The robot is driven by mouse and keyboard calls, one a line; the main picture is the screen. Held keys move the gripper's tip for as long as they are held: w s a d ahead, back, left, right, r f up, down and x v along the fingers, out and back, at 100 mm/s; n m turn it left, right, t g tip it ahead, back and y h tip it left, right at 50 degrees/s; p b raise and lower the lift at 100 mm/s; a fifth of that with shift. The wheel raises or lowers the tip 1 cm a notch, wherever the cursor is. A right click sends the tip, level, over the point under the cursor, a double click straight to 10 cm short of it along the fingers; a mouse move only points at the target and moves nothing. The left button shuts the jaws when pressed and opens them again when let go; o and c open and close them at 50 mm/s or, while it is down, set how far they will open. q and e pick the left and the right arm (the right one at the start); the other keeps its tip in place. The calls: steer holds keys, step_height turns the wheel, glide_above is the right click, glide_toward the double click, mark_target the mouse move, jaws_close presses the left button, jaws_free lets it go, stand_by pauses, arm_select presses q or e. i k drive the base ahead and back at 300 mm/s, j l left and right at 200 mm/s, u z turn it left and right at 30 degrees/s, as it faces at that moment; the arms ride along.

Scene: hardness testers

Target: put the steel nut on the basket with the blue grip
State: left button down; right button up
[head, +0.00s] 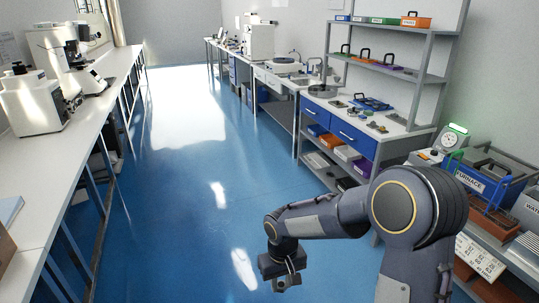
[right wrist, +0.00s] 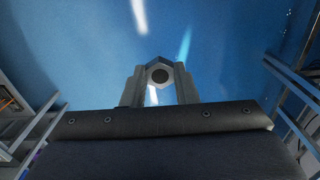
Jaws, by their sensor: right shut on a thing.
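The steel nut (right wrist: 160,73) is a grey hexagonal nut with a dark round hole. In the right wrist view it sits between the fingertips of my right gripper (right wrist: 160,80), which is shut on it. In the head view my right gripper (head: 283,279) hangs over the blue floor, well left of the benches on the right. A rust-brown basket with a blue grip (head: 487,222) stands at the far right, in front of the furnace and partly hidden by my right arm. My left gripper is not in view.
A blue-drawer bench (head: 340,131) carries small parts and a blue tray. Above it, shelves (head: 392,66) hold several coloured baskets with dark grips. A long white bench (head: 50,165) runs along the left. The aisle floor (head: 180,190) is clear.

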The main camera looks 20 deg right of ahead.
mark_target(479, 204)
steer(key=i+l+z, duration=0.25)
steer(key=z, duration=0.15)
steer(key=i+l+z, duration=0.6)
steer(key=z, duration=0.2)
steer(key=i+z, duration=0.65)
steer(key=i, duration=0.25)
steer(key=i+j+z, duration=0.2)
steer(key=i, duration=0.35)
steer(key=i+j+z, duration=0.25)
steer(key=i, duration=0.25)
steer(key=i+j+z, duration=0.2)
steer(key=i+j, duration=0.15)
steer(key=i, duration=0.1)
